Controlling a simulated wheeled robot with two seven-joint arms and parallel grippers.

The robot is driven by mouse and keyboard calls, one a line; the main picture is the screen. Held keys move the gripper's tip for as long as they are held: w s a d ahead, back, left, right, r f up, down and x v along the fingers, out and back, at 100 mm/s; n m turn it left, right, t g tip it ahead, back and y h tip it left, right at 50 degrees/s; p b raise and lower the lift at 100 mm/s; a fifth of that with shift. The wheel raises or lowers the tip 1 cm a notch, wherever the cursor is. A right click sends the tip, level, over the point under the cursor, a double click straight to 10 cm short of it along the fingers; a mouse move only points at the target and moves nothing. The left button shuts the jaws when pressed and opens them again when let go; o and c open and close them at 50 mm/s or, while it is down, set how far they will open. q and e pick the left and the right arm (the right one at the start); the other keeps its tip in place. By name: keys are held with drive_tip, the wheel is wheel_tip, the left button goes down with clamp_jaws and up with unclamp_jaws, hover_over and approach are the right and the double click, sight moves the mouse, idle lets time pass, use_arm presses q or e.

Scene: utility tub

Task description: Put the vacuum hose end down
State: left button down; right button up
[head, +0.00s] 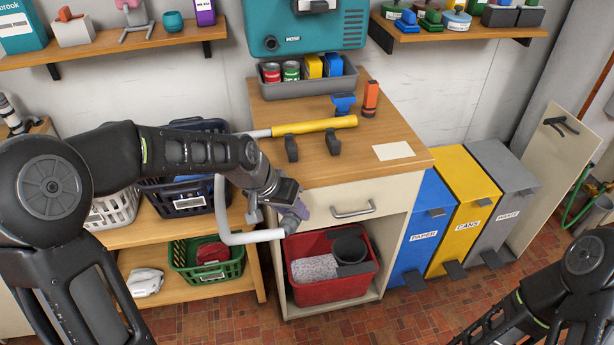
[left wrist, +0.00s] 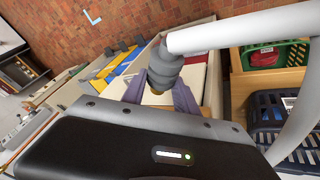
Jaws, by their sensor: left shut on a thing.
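The vacuum hose (head: 222,208) is a pale grey bent tube hanging beside the workbench. In the left wrist view its grey ribbed end (left wrist: 166,68) sits between my left gripper's fingers (left wrist: 160,93), with the pale tube running off to the right. My left gripper (head: 290,212) is shut on this hose end, in front of the bench drawer and above the red tub. The gripper and arm partly hide the hose in the head view. My right gripper is outside the view; only part of my right arm shows at the lower right.
The wooden bench top (head: 345,145) holds a yellow-handled tool (head: 312,126) above two dark holders. A red tub (head: 335,285) stands on the bench's lower shelf. Blue, yellow and grey bins (head: 462,222) stand at right. Brick floor in front is clear.

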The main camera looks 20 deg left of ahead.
use_arm(q)
drive_tip(key=s+d+r+m+g+h, duration=0.1)
drive_tip(key=s+d+r+m, duration=0.1)
drive_tip(key=d, duration=0.5)
drive_tip(key=s+d+r+m+g, duration=0.2)
drive_tip(key=d+r+m, duration=0.1)
drive_tip(key=d+m, duration=0.2)
drive_tip(key=shift+s+d+m+h, duration=0.15)
drive_tip(key=shift+d+m+h, duration=0.2)
drive_tip(key=shift+d, duration=0.6)
drive_tip(key=w+d+f+m+g, duration=0.2)
drive_tip(key=w+d+f+m, duration=0.1)
drive_tip(key=w+f+m, duration=0.1)
drive_tip(key=shift+d+f, duration=0.3)
drive_tip(key=shift+f, duration=0.2)
drive_tip(key=shift+m, duration=0.25)
drive_tip(key=s+a+r+n+t, duration=0.3)
drive_tip(key=s+a+r+n, duration=0.3)
drive_tip(key=r, duration=0.4)
drive_tip(key=shift+a+n, duration=0.55)
drive_tip(key=shift+n, duration=0.45)
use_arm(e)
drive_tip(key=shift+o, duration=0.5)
